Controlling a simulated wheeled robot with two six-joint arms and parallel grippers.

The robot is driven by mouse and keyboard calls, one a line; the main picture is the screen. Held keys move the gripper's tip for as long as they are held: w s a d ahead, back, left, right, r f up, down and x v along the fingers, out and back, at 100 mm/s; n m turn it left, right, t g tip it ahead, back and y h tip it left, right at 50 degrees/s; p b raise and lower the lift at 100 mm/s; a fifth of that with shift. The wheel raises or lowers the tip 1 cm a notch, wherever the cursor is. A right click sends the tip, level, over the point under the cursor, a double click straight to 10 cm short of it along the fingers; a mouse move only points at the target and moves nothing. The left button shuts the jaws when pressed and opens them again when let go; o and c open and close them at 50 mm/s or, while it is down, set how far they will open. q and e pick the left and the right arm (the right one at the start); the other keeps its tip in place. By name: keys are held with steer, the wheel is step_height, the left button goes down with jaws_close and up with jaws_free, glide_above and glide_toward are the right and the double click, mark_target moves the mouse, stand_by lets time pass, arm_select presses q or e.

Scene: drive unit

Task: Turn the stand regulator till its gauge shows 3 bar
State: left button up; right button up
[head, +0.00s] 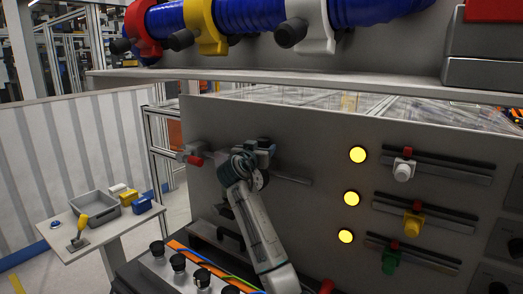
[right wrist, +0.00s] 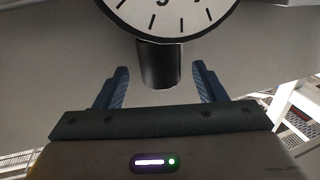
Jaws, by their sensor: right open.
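The regulator's white gauge (right wrist: 170,14) is cut off by the top edge of the right wrist view. Its lower ticks and parts of numerals show, but I see no needle, so the pressure cannot be read. A dark cylindrical knob (right wrist: 160,62) hangs below the gauge. My right gripper (right wrist: 161,78) is open, with one blue finger on each side of the knob and a visible gap to both. In the head view my right gripper (head: 258,152) is at the grey panel and hides most of the regulator. My left gripper is not in view.
A red-handled fitting (head: 194,159) sits just left of my right gripper. Several sliders and yellow lamps (head: 351,198) are on the panel (head: 310,140) to the right. A black-knobbed box (head: 182,270) stands below. A side table (head: 72,240) with a grey bin is at left.

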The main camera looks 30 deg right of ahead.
steer(key=b+v, duration=0.3)
steer(key=v, duration=0.5)
steer(key=shift+s+a, duration=0.25)
steer(key=shift+f, duration=0.1)
